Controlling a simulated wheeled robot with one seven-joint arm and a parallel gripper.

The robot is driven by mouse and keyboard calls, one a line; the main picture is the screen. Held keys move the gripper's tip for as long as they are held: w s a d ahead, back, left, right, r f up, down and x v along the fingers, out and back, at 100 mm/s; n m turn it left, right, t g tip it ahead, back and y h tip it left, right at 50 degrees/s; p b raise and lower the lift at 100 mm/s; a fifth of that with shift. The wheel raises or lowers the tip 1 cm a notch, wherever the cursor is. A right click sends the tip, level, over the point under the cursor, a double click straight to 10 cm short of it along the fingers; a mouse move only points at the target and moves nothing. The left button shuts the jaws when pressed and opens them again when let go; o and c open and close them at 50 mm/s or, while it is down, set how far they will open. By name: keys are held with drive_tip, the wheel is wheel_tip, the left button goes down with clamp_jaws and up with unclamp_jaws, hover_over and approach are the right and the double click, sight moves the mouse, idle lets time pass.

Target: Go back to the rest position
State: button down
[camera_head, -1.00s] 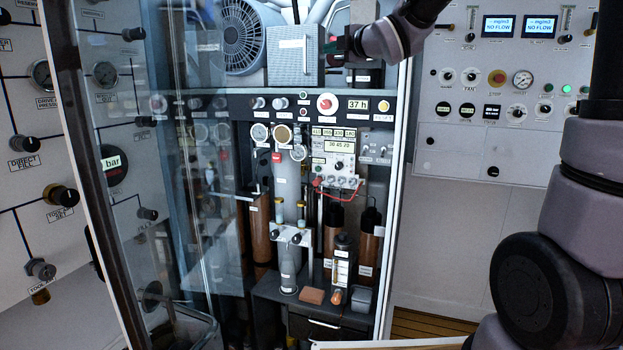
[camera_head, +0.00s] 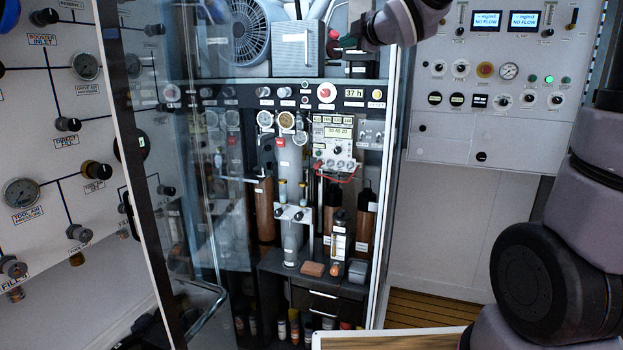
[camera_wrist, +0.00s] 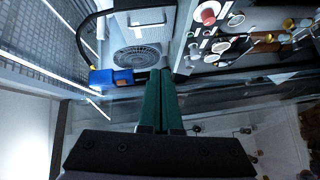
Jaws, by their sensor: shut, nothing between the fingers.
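My gripper (camera_head: 347,42) is at the upper middle of the head view, in front of the cabinet's upper part, with my forearm reaching in from the upper right. In the wrist view its two green fingers (camera_wrist: 160,75) lie side by side, shut with nothing between them. Beyond the fingertips in that view are a grey box with a round fan grille (camera_wrist: 137,57) and a blue connector (camera_wrist: 110,78). The fingers appear clear of both, though the gap is hard to judge. No marked rest position shows.
A glass-fronted cabinet (camera_head: 320,97) with gauges and bottles fills the middle. A valve panel (camera_head: 35,125) stands at left, close by. A wall panel with two displays (camera_head: 455,100) is at right. A light-edged board (camera_head: 385,332) lies at the bottom. Wooden floor (camera_head: 425,306) shows at right.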

drive_tip(key=s+d+f+m+g+h, duration=0.2)
drive_tip(key=s+d+f+m+h, duration=0.1)
drive_tip(key=s+d+m, duration=0.25)
drive_tip(key=s+d+f+m+g+h, duration=0.1)
drive_tip(key=s+d+f+m+h, duration=0.15)
drive_tip(key=s+d+m, duration=0.35)
drive_tip(key=s+d+f+m+g, duration=0.2)
drive_tip(key=s+f+m, duration=0.2)
drive_tip(key=s+m, duration=0.2)
drive_tip(key=s+d+f+m+g, duration=0.2)
drive_tip(key=s+m, duration=0.5)
drive_tip(key=s, duration=0.4)
wheel_tip(320, 180, down, 3)
drive_tip(key=shift+s+d+r+g, duration=0.15)
drive_tip(key=shift+s+d+g, duration=0.1)
drive_tip(key=shift+g, duration=0.55)
drive_tip(key=shift+y, duration=0.25)
